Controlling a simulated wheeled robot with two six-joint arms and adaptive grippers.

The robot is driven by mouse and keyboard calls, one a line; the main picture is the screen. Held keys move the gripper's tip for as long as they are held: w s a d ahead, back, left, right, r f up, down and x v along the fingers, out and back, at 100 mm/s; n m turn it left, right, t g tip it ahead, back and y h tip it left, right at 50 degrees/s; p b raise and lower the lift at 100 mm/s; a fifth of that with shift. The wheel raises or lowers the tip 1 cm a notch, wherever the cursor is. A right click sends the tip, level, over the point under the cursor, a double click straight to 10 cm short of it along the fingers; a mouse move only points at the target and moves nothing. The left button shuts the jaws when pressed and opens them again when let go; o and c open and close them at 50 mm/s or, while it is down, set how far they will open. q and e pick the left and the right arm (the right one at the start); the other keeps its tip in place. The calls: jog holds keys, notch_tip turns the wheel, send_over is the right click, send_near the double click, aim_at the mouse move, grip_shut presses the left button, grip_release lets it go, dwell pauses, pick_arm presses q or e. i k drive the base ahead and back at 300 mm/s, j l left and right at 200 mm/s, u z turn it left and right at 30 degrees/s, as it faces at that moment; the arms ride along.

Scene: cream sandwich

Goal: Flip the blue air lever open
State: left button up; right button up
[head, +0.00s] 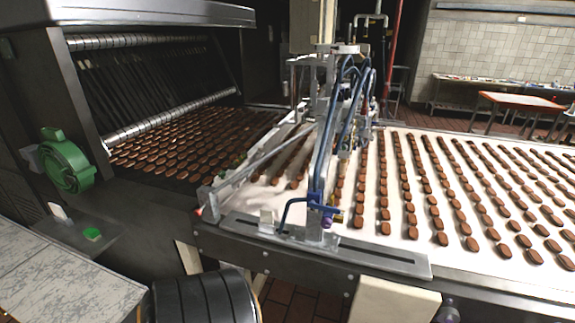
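A dark blue bent lever (285,211) shows in the head view at the front of the conveyor. It runs left from a blue block (317,199) on the upright of the metal depositor frame (322,130), then bends down toward the metal base plate (375,257). Small brass and purple fittings sit just right of and below the block. Blue hoses (325,150) rise from there. I cannot tell from this view which way the lever counts as open. Neither of my grippers is in view, and nothing touches the lever.
A white conveyor belt (405,232) carries rows of brown biscuits to the right. A green button (92,234) sits on a dark ledge. A grey-white worktop (60,275) is at lower left.

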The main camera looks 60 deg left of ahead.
aim_at(311, 204)
jog(key=u, duration=1.65)
